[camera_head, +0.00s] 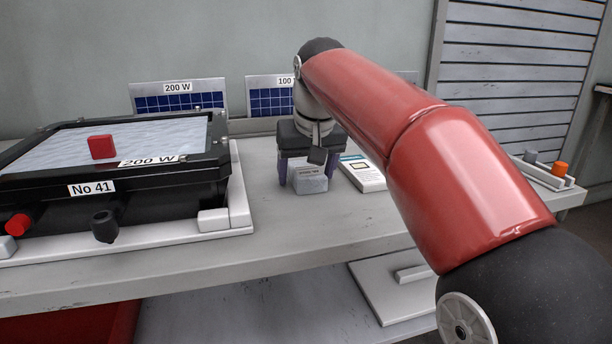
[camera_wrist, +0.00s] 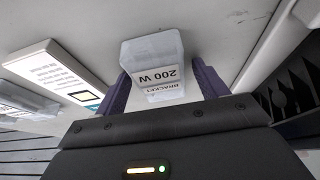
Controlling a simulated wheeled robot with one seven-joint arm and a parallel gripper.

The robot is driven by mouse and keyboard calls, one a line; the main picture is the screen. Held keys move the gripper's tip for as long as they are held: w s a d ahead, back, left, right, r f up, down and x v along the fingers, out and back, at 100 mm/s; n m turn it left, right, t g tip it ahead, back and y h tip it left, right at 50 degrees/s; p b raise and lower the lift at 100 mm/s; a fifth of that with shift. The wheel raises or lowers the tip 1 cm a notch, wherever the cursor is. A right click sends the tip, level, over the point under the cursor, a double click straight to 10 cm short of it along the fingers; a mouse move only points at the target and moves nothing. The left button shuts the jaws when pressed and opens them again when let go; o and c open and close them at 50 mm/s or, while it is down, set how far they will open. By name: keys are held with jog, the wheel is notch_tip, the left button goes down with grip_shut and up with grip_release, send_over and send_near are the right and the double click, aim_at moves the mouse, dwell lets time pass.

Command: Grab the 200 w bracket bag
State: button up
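The 200 W bracket bag (camera_head: 309,182) is a small pale, translucent packet on the grey bench. In the wrist view the bag (camera_wrist: 152,50) shows an upside-down label reading "BRACKET 200 W". My gripper (camera_head: 306,170) points down over it. Its two purple fingers (camera_wrist: 160,78) stand wide apart, one on each side of the bag. A narrow gap shows between the bag and the right finger in the wrist view. The left finger is close against the bag's edge, and I cannot tell if it touches. The lower part of the bag is hidden by the gripper body.
A white box (camera_head: 362,173) with printed text lies just right of the bag. A black floodlight housing (camera_head: 150,190) marked "No 41" and "200 W" stands on a white fixture at left. Solar panels (camera_head: 179,100) line the wall. The bench front is clear.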

jog(key=c, duration=0.9)
jog(key=shift+c, duration=0.2)
